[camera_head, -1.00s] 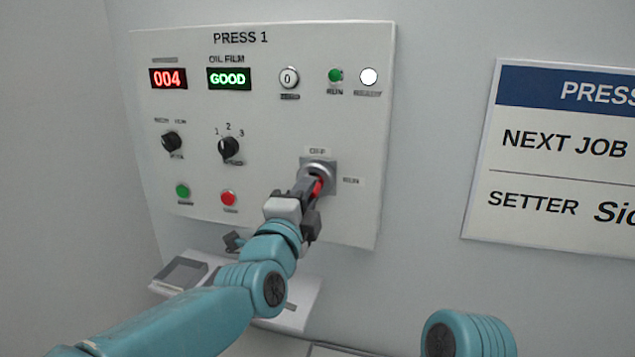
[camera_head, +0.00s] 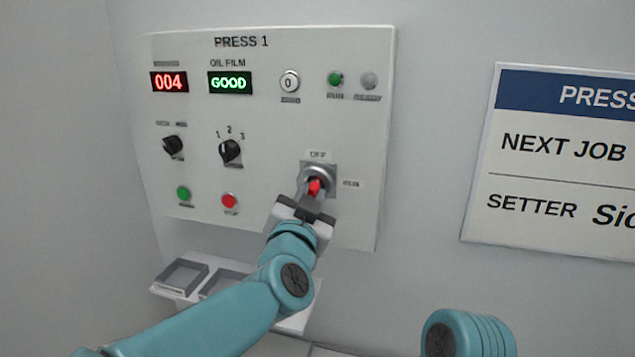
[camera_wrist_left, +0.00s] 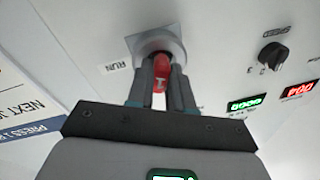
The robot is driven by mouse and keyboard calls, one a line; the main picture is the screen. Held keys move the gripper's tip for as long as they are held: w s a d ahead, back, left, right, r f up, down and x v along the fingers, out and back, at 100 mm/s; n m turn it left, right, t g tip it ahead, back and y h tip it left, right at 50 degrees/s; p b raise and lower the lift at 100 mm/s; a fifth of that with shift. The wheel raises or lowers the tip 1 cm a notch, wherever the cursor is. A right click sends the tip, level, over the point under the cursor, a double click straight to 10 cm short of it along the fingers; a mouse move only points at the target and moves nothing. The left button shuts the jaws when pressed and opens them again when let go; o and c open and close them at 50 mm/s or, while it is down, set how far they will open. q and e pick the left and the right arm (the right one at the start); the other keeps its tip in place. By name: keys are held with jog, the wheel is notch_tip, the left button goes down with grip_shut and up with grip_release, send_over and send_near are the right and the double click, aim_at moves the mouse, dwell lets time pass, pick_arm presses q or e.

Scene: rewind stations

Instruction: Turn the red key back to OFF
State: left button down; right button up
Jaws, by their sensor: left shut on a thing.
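The red key (camera_head: 315,187) sits in a round metal key switch (camera_head: 319,171) at the lower right of the PRESS 1 panel. The OFF label (camera_head: 318,154) is above the switch and the RUN label (camera_head: 351,184) to its right. My left gripper (camera_head: 312,192) is shut on the red key, coming from below and in front. In the left wrist view, the red key (camera_wrist_left: 161,68) shows between the two fingers, in front of the round lock. The key looks roughly upright, in line with OFF, but the fingers partly hide it. My right gripper is out of view.
The panel (camera_head: 275,120) also holds a black 1-2-3 selector (camera_head: 230,151), a red STOP button (camera_head: 229,200) and a grey lamp (camera_head: 369,81). A shelf with trays (camera_head: 181,276) is below. A sign (camera_head: 560,160) hangs at right.

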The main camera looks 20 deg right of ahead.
pick_arm(q)
jog(key=n, duration=0.3)
jog(key=n+p, duration=0.1)
jog(key=n, duration=0.1)
jog(key=shift+d+r+y, duration=0.1)
jog(key=shift+r+y, duration=0.15)
jog(key=shift+y, duration=0.15)
jog(key=c, duration=0.9)
grip_release()
jog(key=shift+s+f, duration=0.1)
jog(key=shift+f, duration=0.05)
jog(key=shift+c, duration=0.2)
